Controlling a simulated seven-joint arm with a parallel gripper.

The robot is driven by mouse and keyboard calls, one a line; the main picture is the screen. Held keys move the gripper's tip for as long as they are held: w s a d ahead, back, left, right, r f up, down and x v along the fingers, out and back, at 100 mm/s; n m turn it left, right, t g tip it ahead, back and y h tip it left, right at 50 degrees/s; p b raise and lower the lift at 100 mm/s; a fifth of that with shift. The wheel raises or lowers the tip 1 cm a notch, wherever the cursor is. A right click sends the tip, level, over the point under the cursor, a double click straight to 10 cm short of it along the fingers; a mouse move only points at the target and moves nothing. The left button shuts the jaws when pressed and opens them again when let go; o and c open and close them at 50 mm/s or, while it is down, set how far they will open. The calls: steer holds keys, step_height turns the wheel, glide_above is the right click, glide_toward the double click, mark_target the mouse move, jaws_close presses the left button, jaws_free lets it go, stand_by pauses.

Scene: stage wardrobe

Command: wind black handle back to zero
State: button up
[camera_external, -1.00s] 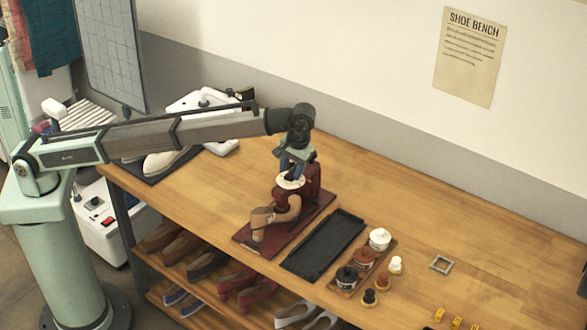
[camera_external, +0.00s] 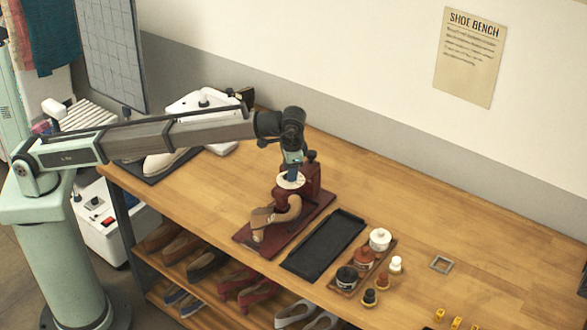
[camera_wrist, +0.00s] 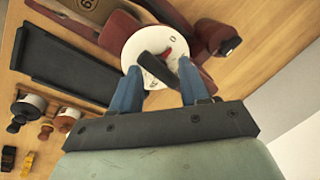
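A dark red machine (camera_external: 311,185) stands on a red base board on the bench, with a tan shoe form (camera_external: 262,217) at its front. On it is a round white dial (camera_external: 290,182), also seen in the wrist view (camera_wrist: 137,47), with small marks and a red mark (camera_wrist: 167,53). A black handle (camera_wrist: 160,70) lies across the dial, slanting toward the lower right in the wrist view. My gripper (camera_wrist: 159,68) is over the dial, its two blue fingers apart on either side of the handle. Gaps show between fingers and handle. The handle is hidden in the external view.
A dark knob (camera_external: 311,155) stands up behind the dial. A black tray (camera_external: 325,243) lies right of the machine, then a small wooden tray with several pots (camera_external: 379,240). The bench behind is clear.

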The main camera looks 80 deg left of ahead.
mark_target(285, 178)
steer(key=m, duration=0.4)
steer(key=shift+s+t, duration=0.2)
steer(key=shift+t, duration=0.2)
steer(key=m, duration=0.4)
steer(key=shift+a+m+t, duration=0.15)
steer(key=shift+m+t, duration=0.15)
steer(key=shift+t, duration=0.1)
steer(key=v, duration=1.4)
steer(key=s+d+f+m+h, duration=0.1)
steer(key=s+d+f+m, duration=0.2)
steer(key=s+d+f, duration=0.3)
steer(key=s+d+f+m+h, duration=0.2)
steer(key=s+d+f+m, duration=0.2)
steer(key=d+f, duration=1.2)
step_height(285, 178, down, 7)
steer(key=shift+s+r, duration=0.2)
steer(key=shift+s, duration=0.7)
steer(key=shift+d, duration=0.1)
